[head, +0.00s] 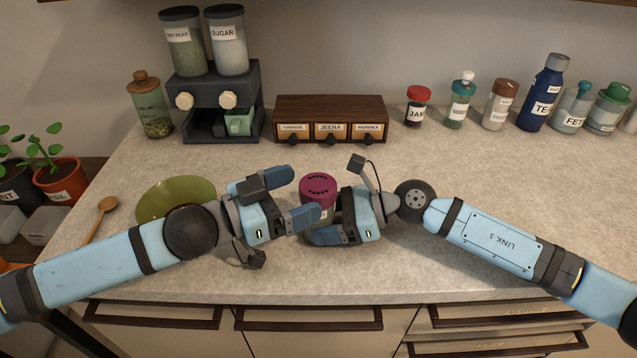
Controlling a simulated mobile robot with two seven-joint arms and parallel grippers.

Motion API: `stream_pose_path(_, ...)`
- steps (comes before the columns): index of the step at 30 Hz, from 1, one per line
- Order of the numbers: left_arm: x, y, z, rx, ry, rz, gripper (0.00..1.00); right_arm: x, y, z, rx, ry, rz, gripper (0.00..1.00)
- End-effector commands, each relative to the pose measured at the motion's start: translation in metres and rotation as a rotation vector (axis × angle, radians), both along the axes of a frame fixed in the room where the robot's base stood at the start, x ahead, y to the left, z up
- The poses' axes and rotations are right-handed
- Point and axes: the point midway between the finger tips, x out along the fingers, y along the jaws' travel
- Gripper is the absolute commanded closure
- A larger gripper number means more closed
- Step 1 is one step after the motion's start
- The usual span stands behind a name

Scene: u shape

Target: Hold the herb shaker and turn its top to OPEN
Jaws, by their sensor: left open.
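The herb shaker (319,187) stands upright near the counter's front edge, with a magenta top that has dark holes. Its lower body is mostly hidden by the grippers. My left gripper (306,194) is open at the left side of the top, one finger beyond it and one in front; I cannot tell whether they touch it. My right gripper (322,228) comes from the right, low on the body, with its near finger across the front. It appears shut on the shaker; its far finger is hidden. I cannot read any OPEN mark.
A green bowl (160,193) and a wooden spoon (104,207) lie left of the shaker. A spice drawer box (330,106), a grey coffee-style stand (212,85) and several jars and bottles (543,92) line the back. The counter between is clear.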

Motion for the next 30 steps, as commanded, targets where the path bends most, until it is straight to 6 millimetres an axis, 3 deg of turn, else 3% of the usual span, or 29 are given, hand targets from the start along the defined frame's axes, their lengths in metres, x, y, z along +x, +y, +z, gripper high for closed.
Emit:
stream_pose_path(7,0.017,-0.032,0.001,-0.001,0.000,-0.001,0.09,0.000,0.000,0.000,0.000,0.000,-0.001,0.75)
stream_pose_path(19,0.021,-0.040,0.000,0.001,0.000,0.000,0.09,0.000,0.000,0.000,0.000,0.000,-0.001,0.75)
stream_pose_path(20,0.021,-0.040,0.000,0.001,0.000,0.000,0.12,0.000,0.000,0.000,0.000,0.000,-0.001,0.75)
stream_pose_path(26,0.021,-0.040,0.000,0.000,0.000,0.000,0.58,0.000,0.000,0.000,0.000,0.000,-0.001,0.75)
stream_pose_path(30,0.021,-0.040,0.000,0.000,0.000,0.001,0.59,0.000,0.000,0.000,0.000,0.000,-0.001,0.75)
